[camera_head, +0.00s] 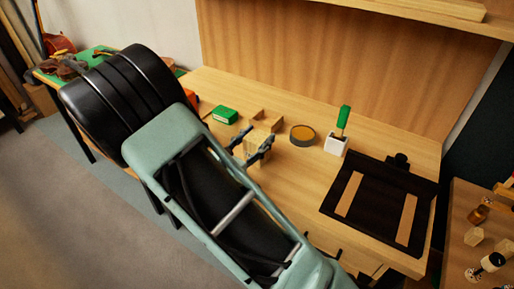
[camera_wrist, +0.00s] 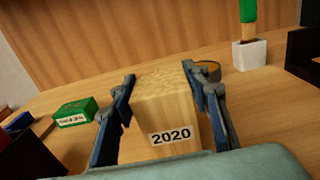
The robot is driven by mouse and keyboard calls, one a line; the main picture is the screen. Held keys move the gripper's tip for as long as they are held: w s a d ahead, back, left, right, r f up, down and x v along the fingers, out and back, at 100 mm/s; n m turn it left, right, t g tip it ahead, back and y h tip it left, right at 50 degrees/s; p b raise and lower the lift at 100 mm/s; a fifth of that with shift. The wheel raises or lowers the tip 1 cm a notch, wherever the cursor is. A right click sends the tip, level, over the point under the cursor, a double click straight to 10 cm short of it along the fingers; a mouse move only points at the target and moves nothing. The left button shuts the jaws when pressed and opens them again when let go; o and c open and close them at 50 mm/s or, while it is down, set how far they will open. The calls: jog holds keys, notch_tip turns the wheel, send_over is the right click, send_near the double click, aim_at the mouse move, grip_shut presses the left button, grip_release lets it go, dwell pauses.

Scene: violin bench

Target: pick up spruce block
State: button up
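The spruce block (camera_wrist: 165,105) is a pale wooden block with a "2020" label on its near face. In the wrist view it stands upright on the bench between the two fingers of my gripper (camera_wrist: 160,82). The fingers are spread, one on each side of the block, with their tips close to its upper sides. I see a thin gap on the left; contact on the right I cannot tell. In the head view the block (camera_head: 263,130) shows at my gripper (camera_head: 251,147), partly hidden by the fingers.
A green box (camera_head: 225,114) lies left of the block. A round tin (camera_head: 303,135) and a white holder (camera_head: 336,145) with a green-handled tool stand to the right. A dark tray (camera_head: 376,205) with wooden strips lies farther right. A wooden panel (camera_head: 330,65) rises behind the bench.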

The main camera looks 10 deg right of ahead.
jog(key=c, duration=0.5)
jog(key=shift+r, duration=0.8)
jog(key=s+a+r+p, duration=0.2)
jog(key=s+a+r, duration=0.6)
jog(key=s+r, duration=0.3)
jog(key=shift+r, duration=0.3)
